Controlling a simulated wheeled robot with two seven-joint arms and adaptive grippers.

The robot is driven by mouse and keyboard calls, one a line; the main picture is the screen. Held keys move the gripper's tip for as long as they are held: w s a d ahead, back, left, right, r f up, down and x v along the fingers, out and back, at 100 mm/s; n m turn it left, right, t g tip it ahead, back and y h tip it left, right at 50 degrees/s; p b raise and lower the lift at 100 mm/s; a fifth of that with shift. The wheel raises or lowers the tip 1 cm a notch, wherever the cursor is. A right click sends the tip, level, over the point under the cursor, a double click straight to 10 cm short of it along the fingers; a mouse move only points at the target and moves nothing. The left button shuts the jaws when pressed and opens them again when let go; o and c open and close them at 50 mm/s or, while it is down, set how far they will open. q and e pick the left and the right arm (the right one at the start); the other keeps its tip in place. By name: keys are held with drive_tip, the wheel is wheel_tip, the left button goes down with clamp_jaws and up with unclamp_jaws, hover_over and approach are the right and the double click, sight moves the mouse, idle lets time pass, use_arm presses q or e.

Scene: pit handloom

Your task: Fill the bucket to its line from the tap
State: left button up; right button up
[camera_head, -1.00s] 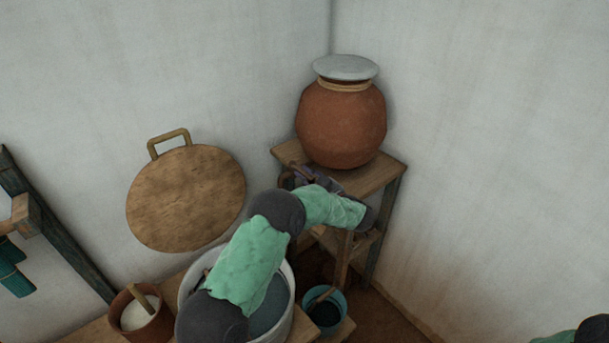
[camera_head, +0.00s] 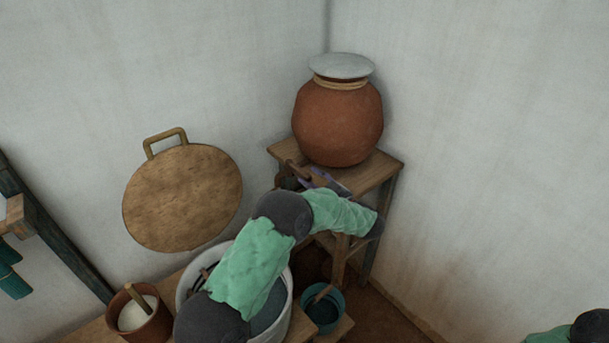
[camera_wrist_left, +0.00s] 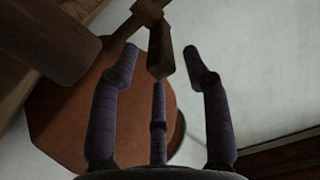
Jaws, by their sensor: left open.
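The small teal bucket (camera_head: 323,310) stands low beneath the clay pot, beside a large white tub. Its inside looks dark, and I cannot make out its line or the water level. A brown wooden piece that looks like the tap (camera_head: 299,172) sticks out at the pot's lower left; it also shows in the left wrist view (camera_wrist_left: 159,42). My left gripper (camera_head: 320,180) is at this tap, below the pot. In the left wrist view its purple fingers (camera_wrist_left: 160,70) are spread around the tap's end, not closed on it. My right gripper is out of view.
The clay pot (camera_head: 338,122) with a pale lid stands on a wooden stand (camera_head: 382,172) in the corner. The white tub (camera_head: 284,318) lies under my left arm. A brown pot (camera_head: 154,326) and a round wooden board (camera_head: 183,198) are at left. The right wall is bare.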

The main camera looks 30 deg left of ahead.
use_arm(q)
drive_tip(key=v, duration=0.7)
drive_tip(key=shift+d, duration=0.15)
